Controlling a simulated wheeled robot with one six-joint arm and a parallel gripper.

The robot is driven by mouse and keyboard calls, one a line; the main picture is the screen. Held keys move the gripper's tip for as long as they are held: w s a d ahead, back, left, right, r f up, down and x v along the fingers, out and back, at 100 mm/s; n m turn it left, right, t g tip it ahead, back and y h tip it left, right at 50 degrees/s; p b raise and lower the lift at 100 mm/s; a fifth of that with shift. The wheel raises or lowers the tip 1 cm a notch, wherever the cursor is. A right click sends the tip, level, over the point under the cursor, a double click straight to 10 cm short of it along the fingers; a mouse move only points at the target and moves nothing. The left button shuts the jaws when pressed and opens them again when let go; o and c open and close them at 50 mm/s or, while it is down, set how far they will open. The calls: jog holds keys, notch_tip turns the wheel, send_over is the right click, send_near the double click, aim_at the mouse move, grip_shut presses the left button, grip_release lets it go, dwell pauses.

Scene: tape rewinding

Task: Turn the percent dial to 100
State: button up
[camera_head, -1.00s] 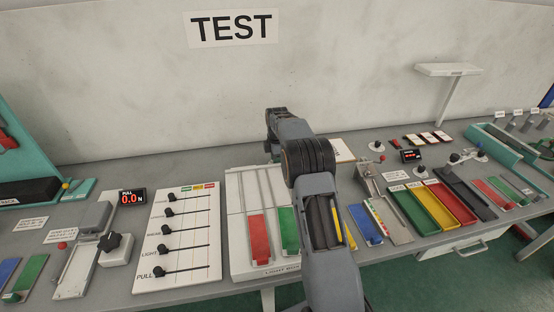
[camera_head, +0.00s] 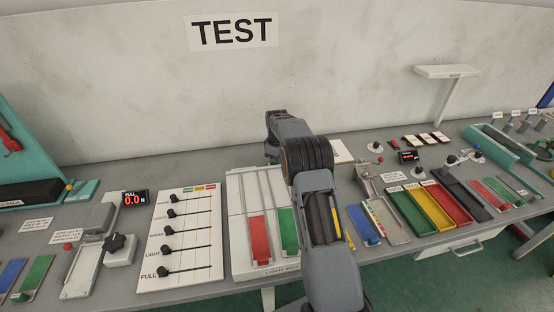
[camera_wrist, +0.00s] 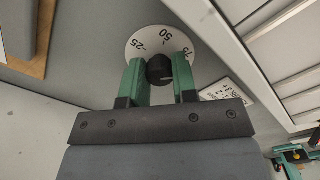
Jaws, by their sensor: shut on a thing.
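The percent dial (camera_wrist: 146,42) is a white disc with a black knob (camera_wrist: 159,69) at its centre in the wrist view. The marks 25, 50 and part of 75 show along its upper rim. Its lower part, including any 100 mark, is hidden behind my gripper. My gripper (camera_wrist: 160,76) has its two green fingers on either side of the knob and is shut on it. I cannot read the knob's setting surely. In the head view my arm hides the gripper, and I cannot make out the dial.
A small printed label (camera_wrist: 226,94) lies right of the dial. In the head view, a white slider panel (camera_head: 183,236) and colored trays (camera_head: 428,206) stand on the crowded grey bench. A wall shelf (camera_head: 447,71) is at the upper right.

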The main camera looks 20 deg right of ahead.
jog(key=m, duration=0.5)
jog(key=shift+m, duration=0.3)
jog(key=shift+m+p, duration=0.4)
jog(key=shift+m, duration=1.8)
jog(key=o, duration=0.9)
jog(key=shift+r, duration=0.1)
notch_tip(320, 180, up, 14)
jog(key=shift+f, duration=0.15)
